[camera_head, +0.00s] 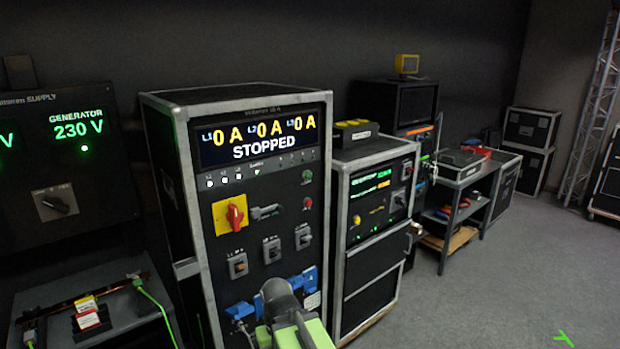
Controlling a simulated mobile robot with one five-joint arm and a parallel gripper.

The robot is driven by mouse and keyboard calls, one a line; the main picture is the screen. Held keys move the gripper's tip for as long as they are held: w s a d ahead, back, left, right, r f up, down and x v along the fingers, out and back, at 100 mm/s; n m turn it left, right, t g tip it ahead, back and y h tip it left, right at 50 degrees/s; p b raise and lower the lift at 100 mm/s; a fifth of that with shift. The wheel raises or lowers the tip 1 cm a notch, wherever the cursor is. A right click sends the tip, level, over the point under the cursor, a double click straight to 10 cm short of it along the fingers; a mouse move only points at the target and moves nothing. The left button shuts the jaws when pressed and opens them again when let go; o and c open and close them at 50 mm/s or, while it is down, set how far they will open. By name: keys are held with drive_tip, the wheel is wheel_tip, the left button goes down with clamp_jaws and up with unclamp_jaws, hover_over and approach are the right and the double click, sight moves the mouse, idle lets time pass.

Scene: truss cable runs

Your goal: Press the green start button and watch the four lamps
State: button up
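The black control cabinet (275,215) with a silver frame stands at centre. Its display (258,137) reads 0 A three times and STOPPED. A small green button (307,176) is at the right of its panel, with a red button (308,203) below it. A row of small white lamps (225,180) shows under the display at left; which are lit is hard to tell. A grey and green part of my arm (290,318) rises at the bottom, in front of the cabinet's lower panel, apart from the green button in the picture. My gripper's fingers do not show.
A red and yellow rotary switch (231,215) and several grey breakers (272,249) are on the panel. Blue sockets (240,311) are below. A generator panel (75,150) reading 230 V is at left. A second rack (375,230) stands right. Floor at the right (480,300) is clear.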

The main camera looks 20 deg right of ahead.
clamp_jaws()
idle(0.9)
